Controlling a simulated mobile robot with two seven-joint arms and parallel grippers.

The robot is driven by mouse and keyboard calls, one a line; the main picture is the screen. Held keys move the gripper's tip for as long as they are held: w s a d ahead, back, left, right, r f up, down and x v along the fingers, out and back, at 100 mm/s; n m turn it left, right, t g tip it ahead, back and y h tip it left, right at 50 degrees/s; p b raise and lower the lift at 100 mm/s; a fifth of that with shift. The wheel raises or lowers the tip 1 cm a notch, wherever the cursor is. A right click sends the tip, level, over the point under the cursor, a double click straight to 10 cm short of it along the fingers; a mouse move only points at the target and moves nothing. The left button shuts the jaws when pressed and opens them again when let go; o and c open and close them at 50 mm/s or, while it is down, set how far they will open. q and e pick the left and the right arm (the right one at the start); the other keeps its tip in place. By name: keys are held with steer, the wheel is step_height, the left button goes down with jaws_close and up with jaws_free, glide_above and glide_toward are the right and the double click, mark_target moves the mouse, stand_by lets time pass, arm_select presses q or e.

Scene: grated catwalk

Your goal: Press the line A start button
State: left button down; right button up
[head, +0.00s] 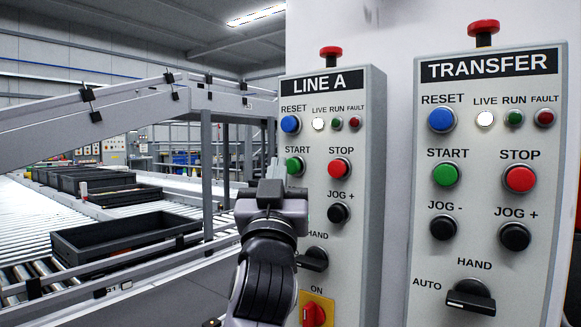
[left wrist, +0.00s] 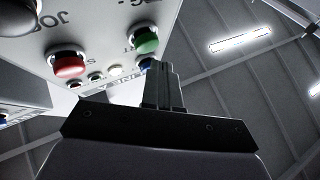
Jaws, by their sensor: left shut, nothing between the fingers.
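The LINE A panel (head: 348,250) is a grey upright box. Its green START button (head: 295,166) is at the upper left of the panel, below the blue RESET button (head: 290,124) and left of the red STOP button (head: 340,168). In the left wrist view the shut fingers (left wrist: 160,70) point up just below the green START button (left wrist: 146,42). Contact cannot be made out. My arm hides part of the panel's left side. My right gripper is out of view.
A TRANSFER panel (head: 490,200) with similar buttons stands to the right. Red mushroom buttons top both panels. The LINE A panel also has a JOG + button (head: 338,213) and a red switch (head: 314,313). Roller conveyors with black crates (head: 120,245) lie to the left.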

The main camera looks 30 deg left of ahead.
arm_select(q)
steer(key=shift+w, duration=0.15)
stand_by(0.7)
steer(key=shift+w, duration=0.3)
steer(key=shift+w+d+b, duration=0.1)
steer(key=shift+w+b, duration=0.25)
steer(key=shift+w, duration=0.45)
stand_by(0.8)
stand_by(0.3)
steer(key=shift+s, duration=1.2)
steer(key=shift+s+p, duration=0.1)
steer(key=shift+p, duration=0.2)
steer(key=s, duration=0.3)
steer(key=s+p, duration=0.1)
steer(key=shift+s+a, duration=0.3)
steer(key=shift+s, duration=0.1)
